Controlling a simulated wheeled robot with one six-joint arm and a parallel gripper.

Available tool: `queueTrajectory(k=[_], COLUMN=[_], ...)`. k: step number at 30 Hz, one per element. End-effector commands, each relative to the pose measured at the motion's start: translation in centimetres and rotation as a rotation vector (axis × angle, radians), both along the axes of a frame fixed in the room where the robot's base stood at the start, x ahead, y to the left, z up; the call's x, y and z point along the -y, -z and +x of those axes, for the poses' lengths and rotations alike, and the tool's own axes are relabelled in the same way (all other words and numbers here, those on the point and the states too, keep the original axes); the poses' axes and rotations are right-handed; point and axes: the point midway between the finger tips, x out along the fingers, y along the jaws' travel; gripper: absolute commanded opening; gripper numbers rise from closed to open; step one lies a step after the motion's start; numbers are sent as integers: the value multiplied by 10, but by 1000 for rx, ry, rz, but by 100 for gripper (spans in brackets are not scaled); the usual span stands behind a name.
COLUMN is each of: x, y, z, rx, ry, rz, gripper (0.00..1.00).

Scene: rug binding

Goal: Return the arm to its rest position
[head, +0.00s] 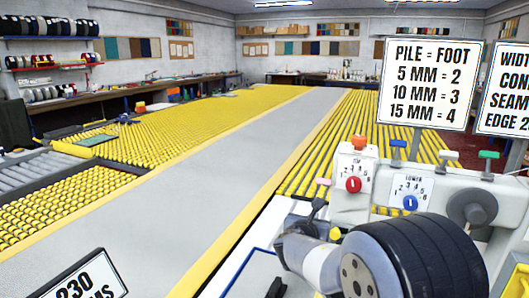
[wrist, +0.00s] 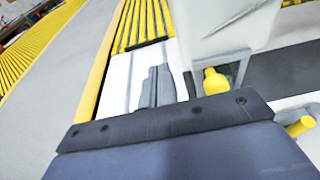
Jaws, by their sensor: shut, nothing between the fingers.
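My gripper (wrist: 156,86) shows in the wrist view as two narrow grey fingers closed together beyond a dark bolted plate. Nothing shows between them. The fingers hang over a pale surface close to the white machine body (wrist: 225,28), and I cannot tell whether they touch anything. A yellow bottle-shaped part (wrist: 215,80) stands just right of the fingers. In the head view the white machine (head: 352,190) stands at the right with a red dial, a blue dial and coloured levers. I cannot clearly pick out my gripper in the head view.
Two sign boards (head: 428,85) (head: 507,95) stand above the machine. Yellow roller tables (head: 185,125) flank a grey belt (head: 195,185) running to the back. A workbench (head: 130,92) and shelves line the left wall.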

Motion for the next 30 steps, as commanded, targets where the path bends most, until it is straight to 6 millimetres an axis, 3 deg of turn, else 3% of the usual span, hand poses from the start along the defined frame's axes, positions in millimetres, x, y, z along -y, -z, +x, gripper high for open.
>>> queueTrajectory(k=[14,22,30], x=[3,9,10], y=[16,40,43], z=[6,21,24], rx=[98,98,98], ry=[0,0,0], rz=[-40,-41,-40], gripper=[0,0,0])
